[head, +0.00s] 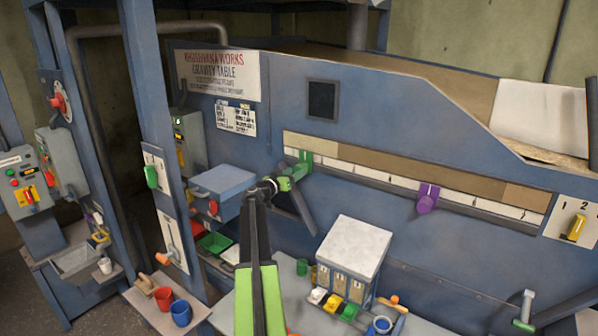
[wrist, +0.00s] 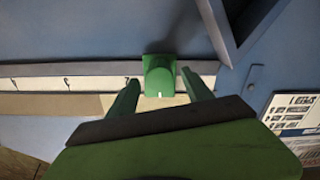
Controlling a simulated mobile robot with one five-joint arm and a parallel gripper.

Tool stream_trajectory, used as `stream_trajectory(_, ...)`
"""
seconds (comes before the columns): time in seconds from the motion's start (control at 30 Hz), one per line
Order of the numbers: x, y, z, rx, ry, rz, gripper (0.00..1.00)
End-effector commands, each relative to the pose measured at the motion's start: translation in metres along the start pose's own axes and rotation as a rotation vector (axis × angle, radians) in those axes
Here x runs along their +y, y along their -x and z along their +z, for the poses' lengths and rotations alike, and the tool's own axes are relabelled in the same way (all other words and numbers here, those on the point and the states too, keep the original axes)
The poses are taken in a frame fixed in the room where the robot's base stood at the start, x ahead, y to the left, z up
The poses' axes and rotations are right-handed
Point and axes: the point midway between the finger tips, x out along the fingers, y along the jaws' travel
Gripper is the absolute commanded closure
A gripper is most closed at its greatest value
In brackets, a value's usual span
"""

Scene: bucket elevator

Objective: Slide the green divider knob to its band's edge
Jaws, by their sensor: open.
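The green divider knob (head: 305,157) sits near the left end of a white marked scale (head: 364,171) on the blue machine's front. In the wrist view the green knob (wrist: 159,72) shows a white mark. My gripper (head: 291,178) is open at the knob. Its two green fingers (wrist: 160,84) stand on either side of the knob, with visible gaps. In the wrist view, a brown band (wrist: 122,101) meets a paler tan band (wrist: 50,104) along the scale, a little left of the knob.
A purple knob (head: 427,198) sits farther right on the same scale. A blue box (head: 222,185) juts out left of my gripper. A white-topped box (head: 354,246) stands below on the bench. A dark bar (head: 303,210) slants below the green knob.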

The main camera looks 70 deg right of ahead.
Motion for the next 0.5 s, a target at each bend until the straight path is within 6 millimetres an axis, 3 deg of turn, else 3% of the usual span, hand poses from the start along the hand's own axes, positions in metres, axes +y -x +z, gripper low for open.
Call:
stream_trajectory(0.03,-0.002,-0.012,0.0,0.0,0.0,0.0,0.41)
stream_trajectory(0.2,0.0,-0.03,0.0,0.0,0.0,0.001,0.41)
stream_trajectory(0.5,0.0,-0.034,0.0,0.0,0.0,0.0,0.41)
